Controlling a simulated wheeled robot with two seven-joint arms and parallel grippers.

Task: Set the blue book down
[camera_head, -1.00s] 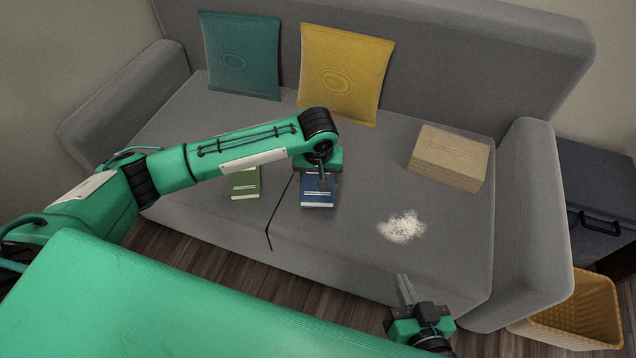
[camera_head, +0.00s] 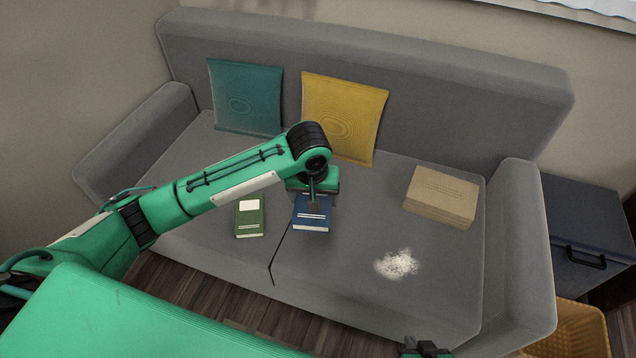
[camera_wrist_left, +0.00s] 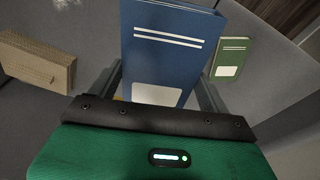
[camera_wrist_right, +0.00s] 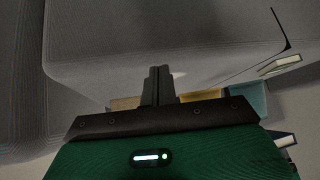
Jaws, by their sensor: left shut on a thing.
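The blue book (camera_head: 311,217), with white lines on its cover, is over the front of the sofa seat, right of the seam. My left gripper (camera_head: 314,198) is above its back part and shut on it. In the left wrist view the blue book (camera_wrist_left: 165,50) stands between the two fingers, showing a white label. I cannot tell whether its lower edge touches the seat. My right gripper (camera_wrist_right: 158,85) has its fingers together, with nothing between them; in the head view only its top shows at the bottom edge.
A green book (camera_head: 249,217) lies left of the blue one. A yellow basket (camera_head: 575,330) stands right of the sofa.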

